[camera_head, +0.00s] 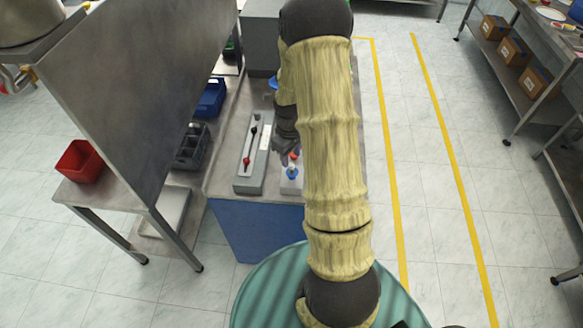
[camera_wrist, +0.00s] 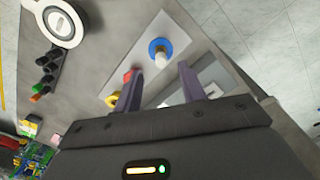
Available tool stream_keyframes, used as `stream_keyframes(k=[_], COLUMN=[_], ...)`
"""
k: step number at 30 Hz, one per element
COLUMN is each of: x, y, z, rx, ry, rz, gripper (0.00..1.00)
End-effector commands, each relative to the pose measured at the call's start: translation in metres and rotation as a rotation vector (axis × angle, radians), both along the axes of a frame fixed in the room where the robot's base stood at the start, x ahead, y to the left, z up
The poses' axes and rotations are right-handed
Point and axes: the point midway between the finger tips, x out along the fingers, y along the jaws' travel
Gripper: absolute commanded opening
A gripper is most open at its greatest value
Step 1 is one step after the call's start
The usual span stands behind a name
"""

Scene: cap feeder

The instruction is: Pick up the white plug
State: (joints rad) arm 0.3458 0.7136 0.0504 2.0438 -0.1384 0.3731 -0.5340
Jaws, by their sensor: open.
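The white plug (camera_wrist: 160,60) stands in a blue ring on a pale plate (camera_wrist: 188,47) in the wrist view. A red piece (camera_wrist: 129,75) and a yellow ring (camera_wrist: 112,99) sit on the same plate, to its left. My gripper (camera_wrist: 159,68) is open, with its two dark fingers pointing toward the plug and nothing between them that I can see held. In the head view my gripper (camera_head: 285,142) is partly hidden behind my arm, above the bench. The blue ring (camera_head: 292,173) shows just below it, and my arm hides part of the plate.
A grey panel with a red-knobbed slider (camera_head: 247,160) lies left of the plate. A tall metal partition (camera_head: 135,90) stands left of the bench. The floor at right is open.

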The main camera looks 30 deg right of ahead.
Motion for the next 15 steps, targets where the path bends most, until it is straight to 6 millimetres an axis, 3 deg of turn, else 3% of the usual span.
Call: stream_keyframes(k=[15], x=[-0.004], y=[0.000], z=[-0.047], rx=[0.001], ry=[0.003], rz=[-0.001], gripper=[0.41])
